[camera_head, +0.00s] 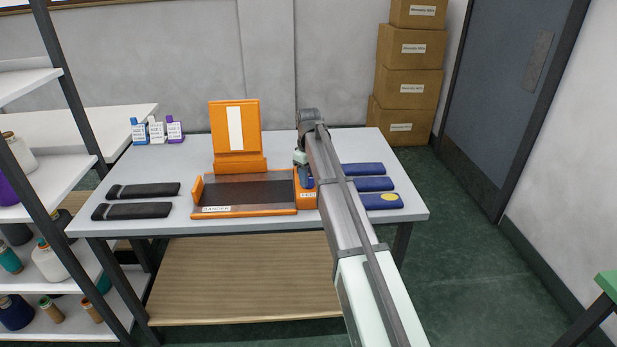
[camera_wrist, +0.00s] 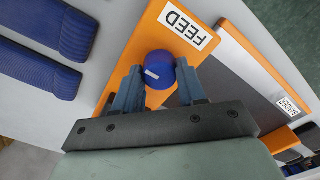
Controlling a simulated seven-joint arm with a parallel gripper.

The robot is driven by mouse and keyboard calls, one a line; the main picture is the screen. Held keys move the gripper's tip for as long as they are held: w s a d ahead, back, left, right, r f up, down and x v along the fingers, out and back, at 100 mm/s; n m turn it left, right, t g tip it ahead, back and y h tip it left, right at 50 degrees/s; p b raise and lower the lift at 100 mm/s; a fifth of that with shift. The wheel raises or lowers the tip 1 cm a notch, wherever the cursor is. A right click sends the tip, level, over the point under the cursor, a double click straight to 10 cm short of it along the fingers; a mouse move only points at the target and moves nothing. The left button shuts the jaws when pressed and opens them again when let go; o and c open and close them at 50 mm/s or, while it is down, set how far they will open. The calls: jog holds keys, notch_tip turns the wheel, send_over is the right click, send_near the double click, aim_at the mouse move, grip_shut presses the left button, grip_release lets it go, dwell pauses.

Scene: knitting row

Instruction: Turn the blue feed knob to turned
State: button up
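The blue feed knob (camera_wrist: 160,68) is a short round knob with a small white mark on it. It stands on the orange feed panel (camera_wrist: 144,32), beside a white FEED label (camera_wrist: 187,27). In the wrist view my gripper (camera_wrist: 160,72) has one finger on each side of the knob, very close to it. I cannot tell whether both fingers press on it. In the head view my arm and gripper (camera_head: 306,182) reach over the feed panel (camera_head: 305,201) at the right end of the orange machine and mostly hide the knob.
The orange machine (camera_head: 243,210) with a dark bed and an upright orange board (camera_head: 235,128) stands on the grey table (camera_head: 175,225). Several blue bars (camera_head: 363,169) lie right of the panel, and two black bars (camera_head: 143,190) lie left. Small labelled items (camera_head: 156,129) stand at the back left.

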aim_at(309, 178)
jog(key=o, duration=0.5)
jog(key=shift+c, duration=0.2)
notch_tip(309, 178, up, 14)
dwell(0.4)
jog(key=shift+f, duration=0.1)
